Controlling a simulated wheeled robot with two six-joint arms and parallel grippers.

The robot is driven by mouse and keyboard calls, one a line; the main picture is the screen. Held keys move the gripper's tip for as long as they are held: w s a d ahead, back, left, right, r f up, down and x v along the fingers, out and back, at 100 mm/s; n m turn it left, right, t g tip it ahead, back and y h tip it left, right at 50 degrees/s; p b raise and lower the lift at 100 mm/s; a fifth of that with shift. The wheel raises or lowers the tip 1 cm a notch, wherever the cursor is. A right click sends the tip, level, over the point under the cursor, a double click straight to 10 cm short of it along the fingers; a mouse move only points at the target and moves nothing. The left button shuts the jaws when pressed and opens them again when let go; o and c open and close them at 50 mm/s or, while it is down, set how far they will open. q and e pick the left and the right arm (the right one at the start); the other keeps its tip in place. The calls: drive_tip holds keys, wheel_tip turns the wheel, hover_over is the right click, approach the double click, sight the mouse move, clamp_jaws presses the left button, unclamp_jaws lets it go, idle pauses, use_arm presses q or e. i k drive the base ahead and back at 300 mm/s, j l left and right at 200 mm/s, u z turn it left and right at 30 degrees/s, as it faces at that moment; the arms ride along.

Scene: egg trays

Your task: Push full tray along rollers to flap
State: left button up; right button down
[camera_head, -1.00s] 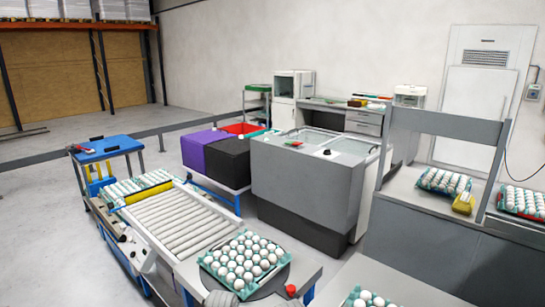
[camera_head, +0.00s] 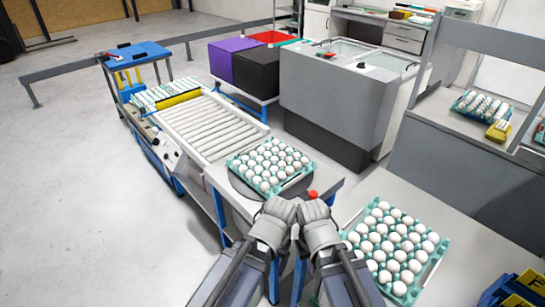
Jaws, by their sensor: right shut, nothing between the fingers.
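A teal tray full of white eggs (camera_head: 303,180) sits on a dark round plate (camera_head: 240,187) at the near end of the rollers. The roller bed (camera_head: 212,128) is bare and runs away to the upper left. A yellow bar (camera_head: 178,98) crosses its far end; I cannot tell whether this is the flap. My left gripper (camera_head: 277,207) is just in front of the tray's near side, and I cannot make out its fingers. My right gripper (camera_head: 314,210) is close beside it, shut and empty. Whether either touches the tray is unclear.
A red button (camera_head: 312,194) is just behind my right gripper. Another full egg tray (camera_head: 436,262) lies on the grey table at right. More eggs lie beyond the yellow bar. A grey cabinet (camera_head: 335,105) stands right of the rollers. The floor at left is clear.

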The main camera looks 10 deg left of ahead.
sight(265, 169)
drive_tip(key=z, duration=0.45)
drive_tip(key=i+j+z, duration=0.15)
drive_tip(key=j+z, duration=0.2)
drive_tip(key=i+j+z, duration=0.1)
drive_tip(key=j+z, duration=0.25)
drive_tip(key=j, duration=0.15)
drive_tip(key=i+j+z, duration=0.1)
drive_tip(key=j, duration=0.65)
drive_tip(key=i+j, duration=0.1)
drive_tip(key=j, duration=0.7)
drive_tip(key=i+j+z, duration=0.15)
drive_tip(key=j, duration=0.6)
drive_tip(key=k, duration=0.05)
